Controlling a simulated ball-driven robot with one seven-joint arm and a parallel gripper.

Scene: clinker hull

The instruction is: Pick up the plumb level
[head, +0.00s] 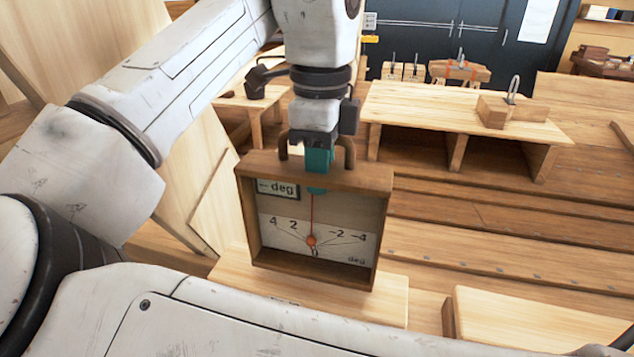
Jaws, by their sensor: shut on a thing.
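The plumb level (316,225) is a wooden box frame with a white dial marked in degrees, a red line and an orange bob near 0. Its top carries a brown handle. My gripper (318,165), with teal fingers, is shut on the plumb level at its top middle, between the two visible handle posts. The plumb level stands upright, over or on a pale wooden board (392,303). I cannot tell whether its lower edge touches the board.
A wooden bench (460,112) with a clamped block (512,110) stands behind to the right. Planked hull steps (490,225) run along the right. Another pale wooden block (540,320) lies front right. Dark cabinets (480,50) stand at the back.

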